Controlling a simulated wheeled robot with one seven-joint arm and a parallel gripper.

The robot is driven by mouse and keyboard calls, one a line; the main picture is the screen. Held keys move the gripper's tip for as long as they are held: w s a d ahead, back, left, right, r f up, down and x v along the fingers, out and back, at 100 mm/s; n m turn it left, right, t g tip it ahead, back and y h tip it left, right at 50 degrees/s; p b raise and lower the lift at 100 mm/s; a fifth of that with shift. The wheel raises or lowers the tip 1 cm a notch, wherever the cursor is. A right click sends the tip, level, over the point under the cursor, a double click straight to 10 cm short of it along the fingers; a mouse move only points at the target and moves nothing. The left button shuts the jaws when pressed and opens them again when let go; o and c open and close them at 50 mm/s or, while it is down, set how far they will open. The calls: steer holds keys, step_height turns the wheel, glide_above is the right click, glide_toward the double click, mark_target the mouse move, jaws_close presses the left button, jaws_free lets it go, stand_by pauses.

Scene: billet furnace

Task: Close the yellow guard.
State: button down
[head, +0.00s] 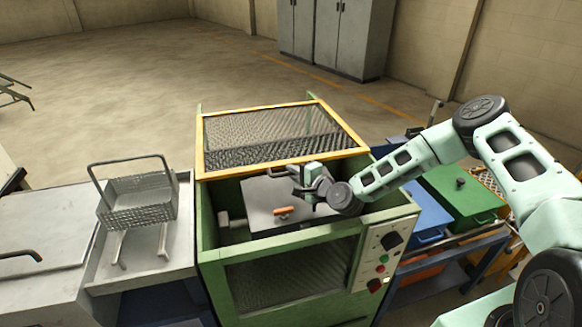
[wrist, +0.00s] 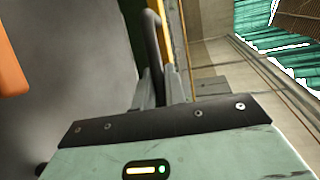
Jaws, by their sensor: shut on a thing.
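The yellow guard (head: 270,163) is a yellow-edged frame with dark mesh, on top of the green machine (head: 207,235). It covers the rear part, and the front of the opening is uncovered. My gripper (head: 293,181) is at the guard's front edge, above the opening. In the wrist view the guard's yellow edge (wrist: 187,45) runs beside a dark bar-like handle (wrist: 152,45), and my gripper (wrist: 160,88) is shut on this handle. My own wrist hides part of the handle.
A control panel (head: 385,250) is at the machine's front right. A wire basket (head: 138,200) stands on the left bench. Blue (head: 428,215) and green (head: 460,195) boxes stand to the right.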

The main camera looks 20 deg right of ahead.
steer(key=c, duration=1.5)
jaws_free()
steer(key=shift+o, duration=0.2)
steer(key=b+v, duration=0.2)
steer(key=v, duration=0.4)
steer(key=shift+s+d, duration=0.15)
steer(key=shift+s+d+r, duration=0.1)
steer(key=shift+s+d, duration=0.05)
steer(key=shift+s, duration=0.4)
steer(key=shift+c, duration=0.3)
